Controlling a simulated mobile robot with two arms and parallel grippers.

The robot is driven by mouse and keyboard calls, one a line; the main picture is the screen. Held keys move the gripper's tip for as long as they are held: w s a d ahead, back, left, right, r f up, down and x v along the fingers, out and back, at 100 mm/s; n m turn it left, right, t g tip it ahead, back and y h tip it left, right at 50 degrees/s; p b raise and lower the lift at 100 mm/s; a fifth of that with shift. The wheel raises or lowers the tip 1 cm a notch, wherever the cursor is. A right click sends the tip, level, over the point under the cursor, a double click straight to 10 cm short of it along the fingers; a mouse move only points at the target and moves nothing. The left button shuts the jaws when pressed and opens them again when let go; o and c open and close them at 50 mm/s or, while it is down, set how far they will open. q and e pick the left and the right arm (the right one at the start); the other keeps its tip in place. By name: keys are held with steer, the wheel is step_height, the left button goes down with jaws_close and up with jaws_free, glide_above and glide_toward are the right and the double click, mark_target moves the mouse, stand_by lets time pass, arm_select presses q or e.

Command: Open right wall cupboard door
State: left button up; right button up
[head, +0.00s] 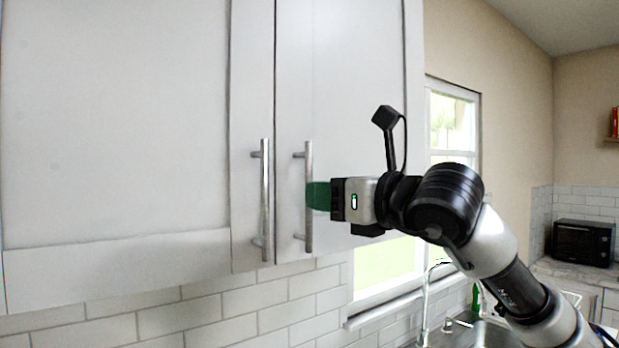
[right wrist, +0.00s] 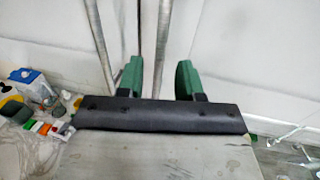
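The right wall cupboard door (head: 345,90) is white and looks closed, in line with the door left of it. Its vertical metal bar handle (head: 309,225) stands near its left edge. My right gripper (head: 318,196) reaches this handle from the right, with its green fingers at about mid-height. Contact cannot be made out. My left gripper is not in view.
The left door's handle (head: 265,200) stands close beside, left of my fingers. A window (head: 452,125), a faucet (head: 428,295) and a sink (head: 485,335) lie to the right and below. A black oven (head: 583,242) stands on the far counter. White tiles (head: 240,302) line the wall below the cupboard.

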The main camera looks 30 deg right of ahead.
steer(key=p+x, duration=0.1)
steer(key=x, duration=0.3)
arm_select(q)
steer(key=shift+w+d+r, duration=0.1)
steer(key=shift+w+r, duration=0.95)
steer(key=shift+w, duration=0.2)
arm_select(e)
steer(key=shift+s, duration=0.1)
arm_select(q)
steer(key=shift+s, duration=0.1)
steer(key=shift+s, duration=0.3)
arm_select(e)
jaws_close()
